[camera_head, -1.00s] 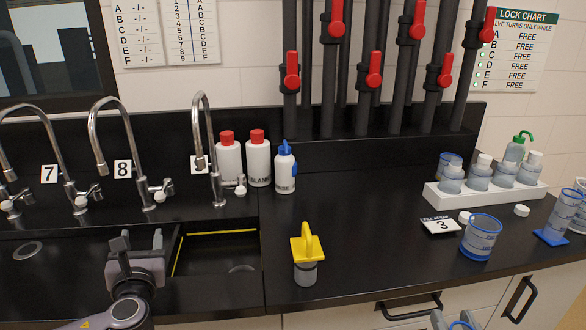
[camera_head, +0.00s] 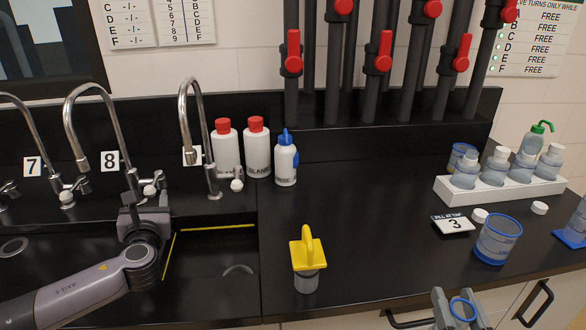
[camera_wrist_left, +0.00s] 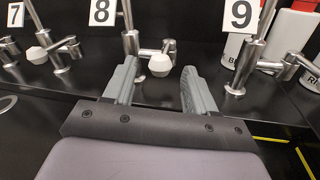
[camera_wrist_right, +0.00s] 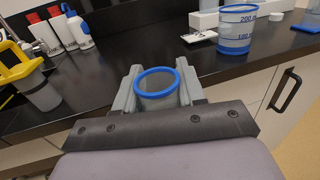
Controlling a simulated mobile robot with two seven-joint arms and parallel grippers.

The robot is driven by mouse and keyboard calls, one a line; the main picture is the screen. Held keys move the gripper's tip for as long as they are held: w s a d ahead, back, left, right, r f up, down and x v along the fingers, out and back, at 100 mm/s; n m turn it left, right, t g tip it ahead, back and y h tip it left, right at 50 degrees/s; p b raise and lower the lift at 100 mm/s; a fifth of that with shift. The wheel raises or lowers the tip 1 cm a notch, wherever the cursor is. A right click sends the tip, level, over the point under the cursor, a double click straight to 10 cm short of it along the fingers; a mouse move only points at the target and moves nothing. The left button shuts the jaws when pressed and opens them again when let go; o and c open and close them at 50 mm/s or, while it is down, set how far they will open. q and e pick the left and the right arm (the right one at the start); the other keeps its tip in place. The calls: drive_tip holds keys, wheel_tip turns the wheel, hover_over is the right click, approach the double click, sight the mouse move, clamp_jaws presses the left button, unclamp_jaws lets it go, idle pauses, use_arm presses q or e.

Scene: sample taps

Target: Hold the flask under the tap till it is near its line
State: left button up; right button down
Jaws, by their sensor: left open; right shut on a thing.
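My right gripper (camera_wrist_right: 157,88) is shut on a clear flask with a blue rim (camera_wrist_right: 156,84), held upright in front of the counter; it also shows at the bottom of the head view (camera_head: 463,309). I cannot tell whether it holds liquid. My left gripper (camera_wrist_left: 158,82) is open, its fingers pointing at the white-knobbed handle (camera_wrist_left: 160,65) of tap 8. The knob shows between the fingertips but seems just beyond them. Tap 8 (camera_head: 72,128) has a curved spout over the sink, left of the gripper. No water stream shows. The flask is far right of the taps.
A tap (camera_head: 186,112) and tap 7 (camera_head: 45,150) flank tap 8. A yellow-topped container (camera_head: 306,270) stands near the counter's front edge. Bottles (camera_head: 227,150) stand behind it. Mid-counter is clear.

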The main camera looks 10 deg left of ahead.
sight(151, 186)
use_arm(q)
drive_tip(key=shift+x, duration=2.85)
clamp_jaws()
